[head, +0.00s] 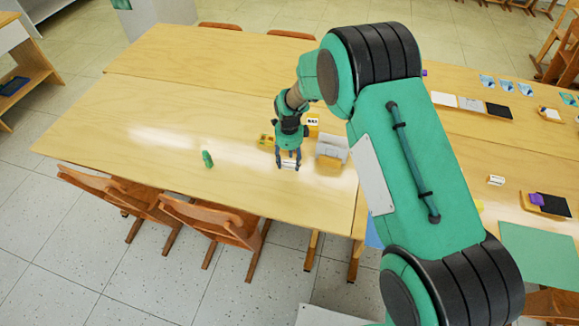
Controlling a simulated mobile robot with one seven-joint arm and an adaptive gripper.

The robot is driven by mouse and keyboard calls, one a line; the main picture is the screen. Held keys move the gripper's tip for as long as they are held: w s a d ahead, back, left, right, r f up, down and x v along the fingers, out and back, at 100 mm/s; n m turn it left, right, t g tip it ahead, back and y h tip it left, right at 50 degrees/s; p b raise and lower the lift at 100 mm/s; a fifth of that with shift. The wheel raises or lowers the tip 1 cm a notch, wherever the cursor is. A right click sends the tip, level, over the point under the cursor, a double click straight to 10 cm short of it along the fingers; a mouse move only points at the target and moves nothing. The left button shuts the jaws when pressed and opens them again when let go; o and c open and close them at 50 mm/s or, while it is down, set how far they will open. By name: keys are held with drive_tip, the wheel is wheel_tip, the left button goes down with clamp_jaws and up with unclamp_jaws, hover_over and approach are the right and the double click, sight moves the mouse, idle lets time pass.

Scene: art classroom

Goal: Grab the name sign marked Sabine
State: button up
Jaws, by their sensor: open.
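My gripper (288,165) points down over the wooden table near its front edge, with its fingers apart. A small white piece (289,162) shows between the fingertips. It could be a name sign, but no lettering can be read, and I cannot tell whether the fingers touch it. Another small white sign-like piece (496,180) lies on the table to the right of my arm, its marking too small to read. The name Sabine is not legible anywhere.
A grey-white box (332,147) with a tan front stands close right of my gripper. A green object (207,158) stands left. Wooden chairs (212,220) line the front edge. The table's left (120,115) is mostly clear.

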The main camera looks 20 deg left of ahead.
drive_tip(key=shift+f, duration=1.1)
drive_tip(key=c, duration=1)
